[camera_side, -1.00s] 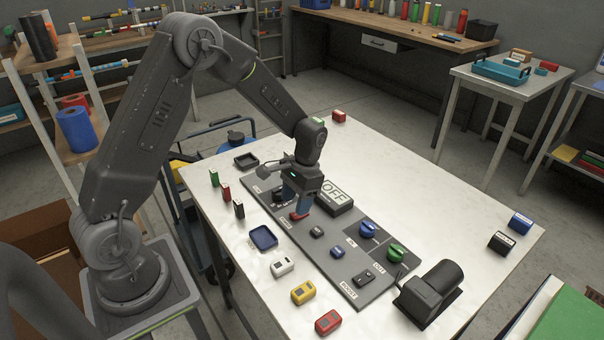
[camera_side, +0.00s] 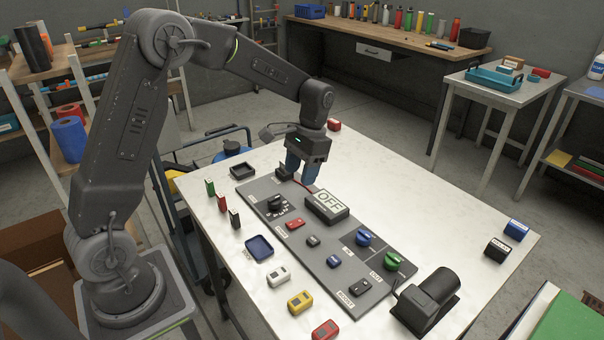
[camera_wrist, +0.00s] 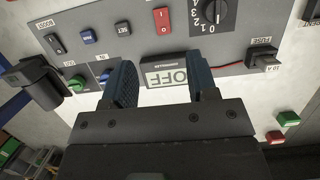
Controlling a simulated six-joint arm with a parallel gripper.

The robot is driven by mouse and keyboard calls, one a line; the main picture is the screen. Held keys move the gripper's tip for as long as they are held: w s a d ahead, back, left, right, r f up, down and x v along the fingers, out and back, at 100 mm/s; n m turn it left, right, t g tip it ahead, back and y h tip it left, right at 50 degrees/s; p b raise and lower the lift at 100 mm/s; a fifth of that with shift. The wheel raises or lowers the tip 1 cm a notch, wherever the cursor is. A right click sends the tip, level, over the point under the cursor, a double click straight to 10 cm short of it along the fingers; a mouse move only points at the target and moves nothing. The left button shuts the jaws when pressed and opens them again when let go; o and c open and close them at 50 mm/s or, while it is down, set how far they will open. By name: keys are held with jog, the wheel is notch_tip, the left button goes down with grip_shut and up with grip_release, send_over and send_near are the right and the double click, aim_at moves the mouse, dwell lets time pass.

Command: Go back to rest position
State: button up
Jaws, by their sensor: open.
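My gripper (camera_side: 302,172) is above the far end of the grey control panel (camera_side: 318,262) in the side view, behind the OFF display. In the wrist view its two blue fingers (camera_wrist: 160,85) are spread apart with nothing between them. The OFF display (camera_side: 328,205) shows between and beyond the fingertips in the wrist view (camera_wrist: 167,75). A red rocker switch (camera_side: 295,224) and a black rotary knob (camera_side: 275,203) sit on the panel. A fuse plug (camera_wrist: 264,60) with a red wire sits at the panel's end.
Blue (camera_side: 363,238) and green (camera_side: 393,261) knobs are on the panel's near half. A black motor (camera_side: 428,300) stands at its near end. Small white, yellow and red blocks and a blue tray (camera_side: 259,248) lie left of it. The table's right side is mostly clear.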

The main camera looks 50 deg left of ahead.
jog(key=s+d+r+t, duration=0.4)
jog(key=s+d+r, duration=0.1)
jog(key=s+r, duration=0.5)
jog(key=s+d+r+t, duration=0.2)
jog(key=s+d+t, duration=0.1)
jog(key=s, duration=0.8)
jog(key=shift+d+r+t, duration=0.2)
jog(key=shift+t, duration=0.6)
jog(key=shift+o, duration=0.5)
